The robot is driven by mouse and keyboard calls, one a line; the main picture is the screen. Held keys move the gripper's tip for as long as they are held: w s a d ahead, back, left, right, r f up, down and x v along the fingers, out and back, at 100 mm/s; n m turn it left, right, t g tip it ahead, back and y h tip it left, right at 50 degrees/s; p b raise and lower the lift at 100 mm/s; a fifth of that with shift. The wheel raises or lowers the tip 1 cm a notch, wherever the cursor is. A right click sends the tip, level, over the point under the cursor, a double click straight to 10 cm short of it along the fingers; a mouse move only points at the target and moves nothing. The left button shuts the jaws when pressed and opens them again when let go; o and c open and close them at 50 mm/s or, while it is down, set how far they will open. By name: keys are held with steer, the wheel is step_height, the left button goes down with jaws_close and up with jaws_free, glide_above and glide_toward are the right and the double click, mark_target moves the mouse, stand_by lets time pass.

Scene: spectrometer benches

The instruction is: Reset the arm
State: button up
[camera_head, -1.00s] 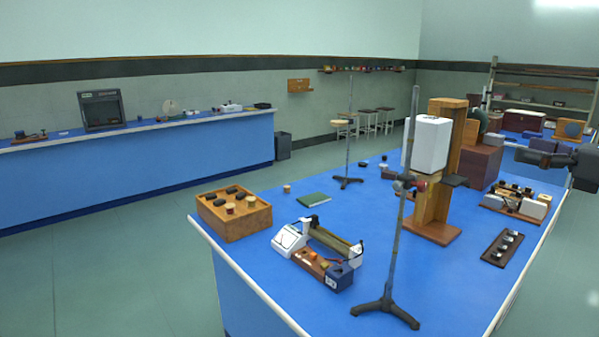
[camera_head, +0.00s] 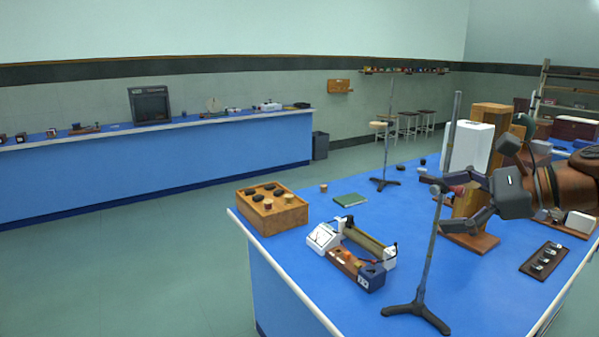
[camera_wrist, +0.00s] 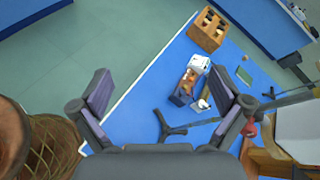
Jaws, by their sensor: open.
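My gripper (camera_head: 445,204) is at the right of the head view, above the blue bench (camera_head: 330,285) and close to a metal stand (camera_head: 428,255) with a tripod foot. Its fingers are spread and nothing is between them. In the wrist view my gripper (camera_wrist: 160,110) also shows two separated fingers. Beyond them lie the instrument with a white dial box (camera_wrist: 199,65) and the wooden box (camera_wrist: 206,32). I cannot tell whether a finger touches the stand.
A second stand (camera_head: 385,180), a green book (camera_head: 350,200) and a small dark tray (camera_head: 543,258) are on the bench. The floor at left (camera_head: 110,270) is clear.

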steer(key=s+a+f+n+g+h+p, duration=0.1)
steer(key=s+a+f+n+g+h, duration=0.45)
steer(key=s+a+f+n, duration=0.7)
steer(key=s+d+f+n+g+h, duration=0.1)
steer(key=s+f+n+g+h, duration=0.1)
steer(key=s+f+n, duration=0.2)
steer(key=s+d+f+n+g+h, duration=0.2)
steer(key=s+f+n+h, duration=0.1)
steer(key=s+f, duration=0.6)
steer(key=s, duration=0.2)
steer(key=shift+s+f+n+p, duration=0.15)
steer(key=shift+s+n+p, duration=0.2)
steer(key=shift+p, duration=0.05)
steer(key=shift+d, duration=0.1)
